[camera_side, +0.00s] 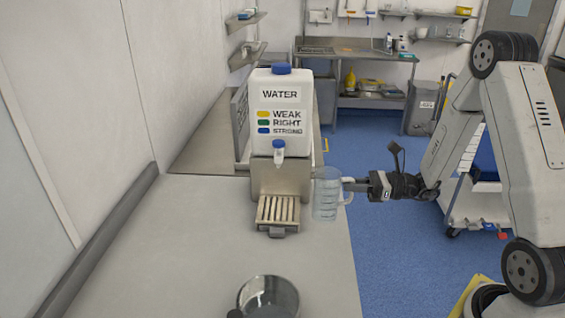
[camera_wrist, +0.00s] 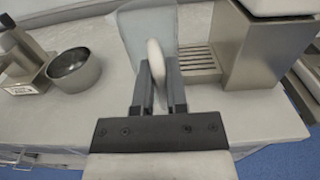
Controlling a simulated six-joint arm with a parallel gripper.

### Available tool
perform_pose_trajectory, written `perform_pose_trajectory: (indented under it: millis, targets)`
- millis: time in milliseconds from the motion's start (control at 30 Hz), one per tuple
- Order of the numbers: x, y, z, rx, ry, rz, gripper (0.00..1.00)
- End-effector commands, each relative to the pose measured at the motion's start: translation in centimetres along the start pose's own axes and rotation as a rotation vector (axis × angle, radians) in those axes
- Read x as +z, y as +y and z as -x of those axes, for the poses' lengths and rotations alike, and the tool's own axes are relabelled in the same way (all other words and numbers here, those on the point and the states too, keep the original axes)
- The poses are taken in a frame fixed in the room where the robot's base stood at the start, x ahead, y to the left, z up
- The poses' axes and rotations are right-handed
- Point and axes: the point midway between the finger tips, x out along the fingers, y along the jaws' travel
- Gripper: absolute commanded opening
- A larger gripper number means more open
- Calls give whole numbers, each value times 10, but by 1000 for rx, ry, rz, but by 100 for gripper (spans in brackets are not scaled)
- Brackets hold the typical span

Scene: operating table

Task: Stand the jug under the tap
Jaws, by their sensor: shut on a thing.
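The clear jug (camera_side: 326,195) is upright at the right edge of the counter, just right of the slatted drip tray (camera_side: 278,212). I cannot tell whether its base touches the counter. My gripper (camera_side: 357,186) reaches in from the right and is shut on the jug's handle. In the wrist view the white handle (camera_wrist: 156,62) lies between my fingers (camera_wrist: 157,88), with the jug's clear body (camera_wrist: 133,38) beyond it. The white water tank (camera_side: 283,105) stands on a steel stand. Its tap (camera_side: 279,152), with a blue top, points down above the drip tray.
A steel bowl (camera_side: 268,296) stands at the front of the counter; it also shows in the wrist view (camera_wrist: 74,70). The steel stand (camera_side: 281,180) is close behind the tray. The counter left of the tray is clear (camera_side: 180,240). The counter's right edge drops to a blue floor.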

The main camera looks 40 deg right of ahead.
Motion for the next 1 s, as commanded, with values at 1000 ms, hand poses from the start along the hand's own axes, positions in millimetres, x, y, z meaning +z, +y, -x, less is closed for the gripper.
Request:
perform_pose_trajectory:
  millis: [1000]
  targets:
    - [-20,-30,30,-175,2,9,0]
